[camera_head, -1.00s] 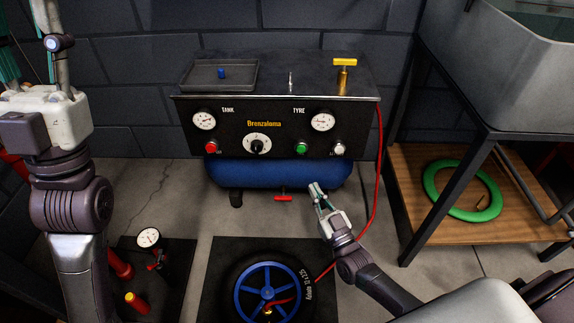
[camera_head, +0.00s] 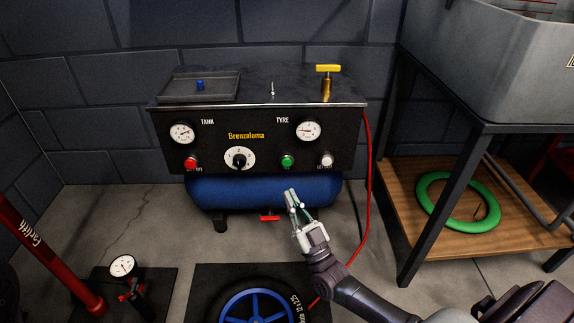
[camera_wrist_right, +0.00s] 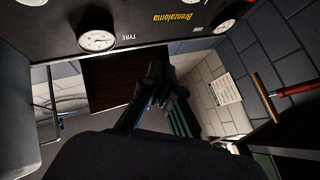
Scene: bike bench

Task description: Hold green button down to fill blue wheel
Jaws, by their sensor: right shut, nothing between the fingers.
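The green button (camera_head: 287,161) is on the front panel of the black compressor, below the tyre gauge (camera_head: 308,131). The blue wheel (camera_head: 256,308) lies on a dark mat at the bottom of the head view, partly cut off, with the red hose (camera_head: 369,190) running toward it. My right gripper (camera_head: 292,197) is shut and empty, in front of the blue tank and below the green button in the picture, apart from it. In the right wrist view its fingers (camera_wrist_right: 160,82) are together and the tyre gauge (camera_wrist_right: 97,40) shows upper left; I cannot make out the green button there. My left gripper is out of view.
The panel also has a red button (camera_head: 191,162), a selector knob (camera_head: 239,158) and a white button (camera_head: 326,160). A red pump (camera_head: 50,257) and a small gauge (camera_head: 123,266) stand at the left. A metal-framed bench (camera_head: 440,195) with a green tyre (camera_head: 433,190) on its shelf is at the right.

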